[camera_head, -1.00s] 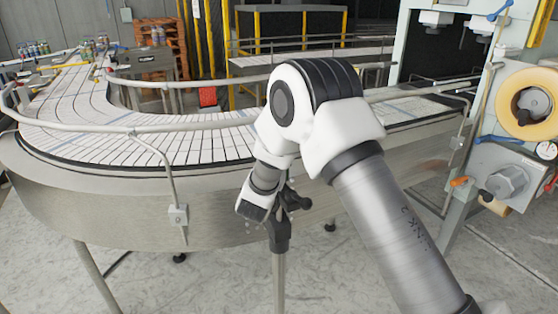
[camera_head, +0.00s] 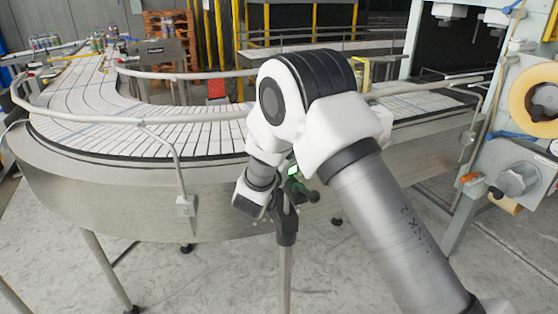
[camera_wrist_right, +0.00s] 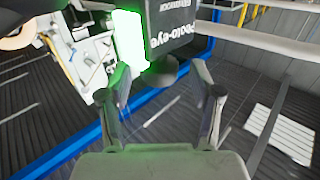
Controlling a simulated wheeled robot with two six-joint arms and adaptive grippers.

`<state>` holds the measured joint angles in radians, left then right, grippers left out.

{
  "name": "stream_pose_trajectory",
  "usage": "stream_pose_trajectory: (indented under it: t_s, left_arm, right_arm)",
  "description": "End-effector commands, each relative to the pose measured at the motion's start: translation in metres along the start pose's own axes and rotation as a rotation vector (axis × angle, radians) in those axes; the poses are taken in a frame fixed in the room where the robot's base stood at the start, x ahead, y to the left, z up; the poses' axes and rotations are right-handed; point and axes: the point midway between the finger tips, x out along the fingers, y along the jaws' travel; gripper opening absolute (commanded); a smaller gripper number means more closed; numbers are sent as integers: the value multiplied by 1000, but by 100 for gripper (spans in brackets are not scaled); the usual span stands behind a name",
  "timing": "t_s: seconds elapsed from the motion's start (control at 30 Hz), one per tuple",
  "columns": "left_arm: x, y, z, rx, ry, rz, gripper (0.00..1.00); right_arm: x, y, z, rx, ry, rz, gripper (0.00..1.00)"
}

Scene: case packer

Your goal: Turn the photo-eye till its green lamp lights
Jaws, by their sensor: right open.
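The photo-eye (camera_wrist_right: 182,22) is a dark box with lettering that reads upside down, at the top of the right wrist view. Its lamp (camera_wrist_right: 129,40) glows bright green, and green light falls on my fingers. In the head view the lit green lamp (camera_head: 293,170) shows just past my right wrist; most of the photo-eye is hidden by my arm. A dark rounded stub (camera_wrist_right: 166,74) sits under the box. My right gripper (camera_wrist_right: 164,88) is open, with its two fingers apart below the box and nothing gripped between them. My left gripper is not in view.
The curved conveyor (camera_head: 120,185) with its guard rail runs behind my right arm. A metal post (camera_head: 285,275) stands on the floor below my wrist. A machine with a tape roll (camera_head: 537,97) and a knob (camera_head: 517,178) stands at the right. Open floor lies in front.

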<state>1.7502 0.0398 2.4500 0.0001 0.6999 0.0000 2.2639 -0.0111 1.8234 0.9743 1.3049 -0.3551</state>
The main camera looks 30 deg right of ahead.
Motion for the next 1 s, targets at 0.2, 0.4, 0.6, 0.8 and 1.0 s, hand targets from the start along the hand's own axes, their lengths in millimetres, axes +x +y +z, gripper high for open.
stream_pose_trajectory:
  t_s: [0.2, 0.4, 0.6, 0.8, 1.0]
  left_arm:
    - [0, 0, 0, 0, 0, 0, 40]
    - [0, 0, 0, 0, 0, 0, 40]
    - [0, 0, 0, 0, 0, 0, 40]
    - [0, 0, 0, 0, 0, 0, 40]
    - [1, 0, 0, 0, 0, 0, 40]
  right_arm:
    - [-56, -2, -1, -6, 4, -5, 64]
    - [-94, -1, 0, -3, 3, -2, 64]
    - [-101, 0, 1, 0, 0, 1, 64]
    - [-101, 0, 0, 0, 0, 1, 64]
    - [-101, 0, 4, -4, -2, 1, 64]
